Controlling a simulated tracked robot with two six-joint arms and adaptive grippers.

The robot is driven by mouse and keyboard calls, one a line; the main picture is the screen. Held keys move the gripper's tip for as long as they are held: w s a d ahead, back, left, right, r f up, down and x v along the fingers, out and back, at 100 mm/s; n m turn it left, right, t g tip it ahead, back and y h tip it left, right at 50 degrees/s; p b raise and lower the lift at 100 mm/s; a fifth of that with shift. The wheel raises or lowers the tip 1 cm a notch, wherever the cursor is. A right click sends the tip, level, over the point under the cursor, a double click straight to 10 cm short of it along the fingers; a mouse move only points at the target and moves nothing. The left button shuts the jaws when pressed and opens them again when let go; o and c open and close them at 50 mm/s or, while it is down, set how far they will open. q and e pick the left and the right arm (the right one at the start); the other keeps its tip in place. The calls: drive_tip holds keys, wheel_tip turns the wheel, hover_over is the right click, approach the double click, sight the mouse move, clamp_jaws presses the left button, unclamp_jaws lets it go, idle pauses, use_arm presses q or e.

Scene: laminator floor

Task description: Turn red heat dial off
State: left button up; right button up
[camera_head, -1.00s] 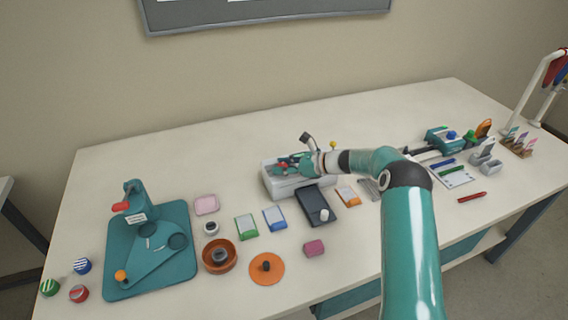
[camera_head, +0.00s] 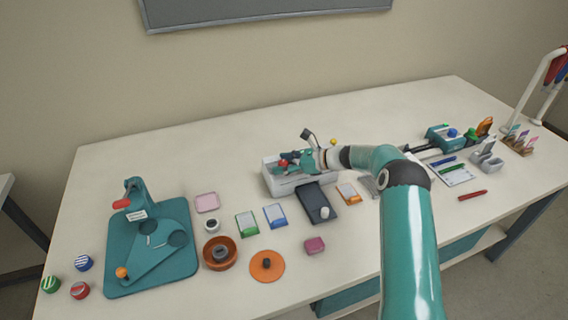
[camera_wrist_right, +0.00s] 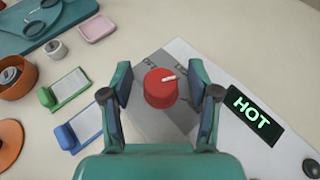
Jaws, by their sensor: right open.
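The red heat dial (camera_wrist_right: 161,87) sits on top of the white laminator (camera_head: 277,181), with a pale pointer mark aimed to the upper right in the wrist view. A dark display (camera_wrist_right: 253,118) beside it reads HOT in green. My right gripper (camera_wrist_right: 160,84) is open, with one finger on each side of the dial; small gaps seem to show between fingers and dial. In the head view the right gripper (camera_head: 298,160) hovers at the laminator top, and the dial (camera_head: 284,163) shows small by its fingers. My left gripper is not in view.
A dark pad (camera_head: 316,204) with a white knob lies before the laminator. Green (camera_head: 246,224) and blue (camera_head: 274,216) cards lie left of it. A teal press (camera_head: 150,245) stands at the left. Pens and a teal device (camera_head: 443,137) are at the right.

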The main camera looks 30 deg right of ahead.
drive_tip(key=v, duration=1.1)
drive_tip(key=shift+s+d+r, duration=0.2)
drive_tip(key=shift+s+d, duration=0.05)
drive_tip(key=shift+s, duration=0.05)
